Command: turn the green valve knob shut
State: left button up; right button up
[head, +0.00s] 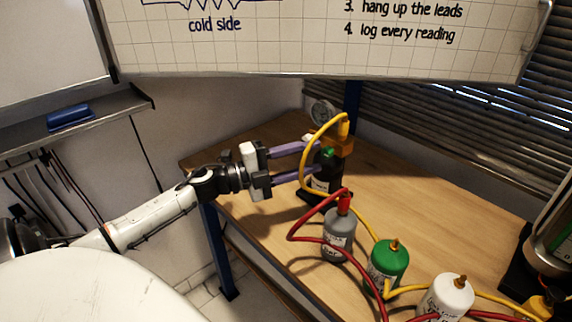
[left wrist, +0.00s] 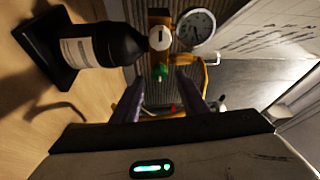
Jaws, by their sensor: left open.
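The green valve knob (head: 327,152) shows small at the top of the black bottle (head: 322,184), at the back of the wooden table. In the left wrist view the green knob (left wrist: 161,72) sits just past the fingertips, roughly between their lines. My left gripper (head: 312,158) is open, its two purple fingers pointing at the knob, with nothing held. The fingers also show in the left wrist view (left wrist: 159,86). I cannot tell whether either finger touches the knob. A round gauge (left wrist: 195,27) is beside the valve. My right gripper is not in view.
A yellow hose (head: 309,150) loops close to the fingers. Grey (head: 339,238), green (head: 386,265) and white (head: 447,300) bottles with red and yellow hoses stand toward the front right. The table (head: 430,205) is bare behind them. A whiteboard (head: 300,40) hangs above.

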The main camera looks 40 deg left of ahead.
pick_arm(q)
jog(key=v, duration=0.7)
jog(key=shift+s+b, duration=0.25)
jog(key=shift+b, duration=0.1)
jog(key=shift+a, duration=0.1)
